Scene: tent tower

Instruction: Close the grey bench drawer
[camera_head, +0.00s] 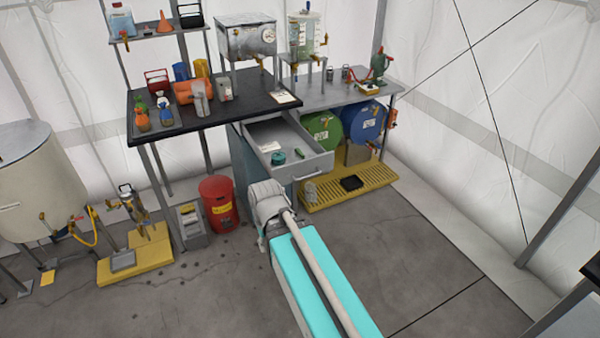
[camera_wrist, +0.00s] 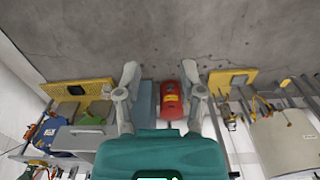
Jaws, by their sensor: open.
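The grey bench drawer (camera_head: 316,169) is pulled out from under the dark bench top (camera_head: 240,104) in the head view. Its front has a bar handle and faces the lower right. Inside lie a teal roll (camera_head: 278,158), a small green item (camera_head: 300,152) and a pale sheet (camera_head: 270,146). In the wrist view, which looks upside down, the grey drawer (camera_wrist: 88,138) is left of my gripper. My gripper (camera_wrist: 159,72) is open with nothing between its fingers. In the head view my arm covers it; my wrist is below and left of the drawer front, with no contact visible.
A red bin (camera_head: 218,203) stands left of my arm. A yellow grated platform (camera_head: 350,187) lies right of the drawer, below green (camera_head: 322,131) and blue (camera_head: 363,124) drums. Bottles and a metal tank (camera_head: 246,38) stand on the bench. The floor at right is clear.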

